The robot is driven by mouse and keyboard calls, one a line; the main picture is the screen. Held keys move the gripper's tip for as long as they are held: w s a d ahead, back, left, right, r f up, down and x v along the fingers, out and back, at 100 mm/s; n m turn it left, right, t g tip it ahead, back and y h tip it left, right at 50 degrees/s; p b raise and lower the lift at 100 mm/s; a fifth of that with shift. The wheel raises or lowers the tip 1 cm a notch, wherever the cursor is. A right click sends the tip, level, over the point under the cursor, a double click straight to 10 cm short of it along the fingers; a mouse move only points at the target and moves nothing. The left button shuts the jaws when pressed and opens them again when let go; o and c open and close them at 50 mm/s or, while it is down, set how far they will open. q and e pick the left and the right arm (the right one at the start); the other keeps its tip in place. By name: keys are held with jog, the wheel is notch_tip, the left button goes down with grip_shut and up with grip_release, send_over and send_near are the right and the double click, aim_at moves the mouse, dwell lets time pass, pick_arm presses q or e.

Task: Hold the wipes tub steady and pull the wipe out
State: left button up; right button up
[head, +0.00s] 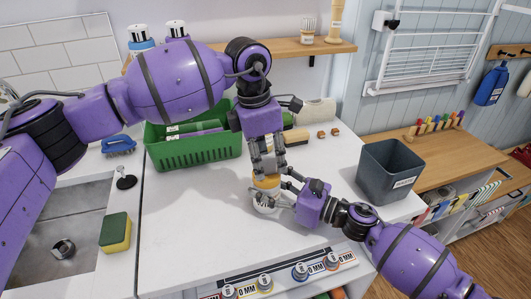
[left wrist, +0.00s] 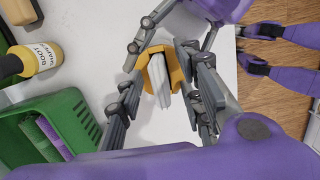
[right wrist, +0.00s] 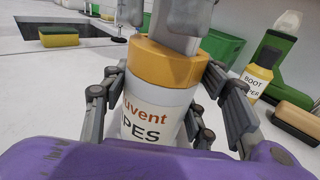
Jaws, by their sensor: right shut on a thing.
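The wipes tub (head: 264,201), white with an orange lid, stands upright on the white worktop. Its lettered side (right wrist: 150,122) fills the middle of the right wrist view. My right gripper (head: 278,191) is shut around the tub's body from the right, with fingers on both sides. A pale, folded wipe (left wrist: 160,82) sticks up out of the orange lid. My left gripper (head: 268,162) points down above the tub. Its fingers stand apart on either side of the wipe, with gaps visible in the left wrist view. The head view partly hides the wipe behind the fingers.
A green basket (head: 195,152) stands behind and left of the tub. A grey bin (head: 390,172) stands to the right. A yellow bottle (left wrist: 35,60) is near the basket. A sponge (head: 115,232) lies by the sink at left. The front worktop is mostly clear.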

aim_at(267, 156)
pick_arm(q)
jog(key=shift+c, duration=0.3)
grip_shut()
jog(key=c, duration=0.8)
grip_release()
jog(key=shift+r, duration=0.1)
grip_shut()
jog(key=shift+r, duration=4.65)
pick_arm(e)
jog(key=o, duration=1.3)
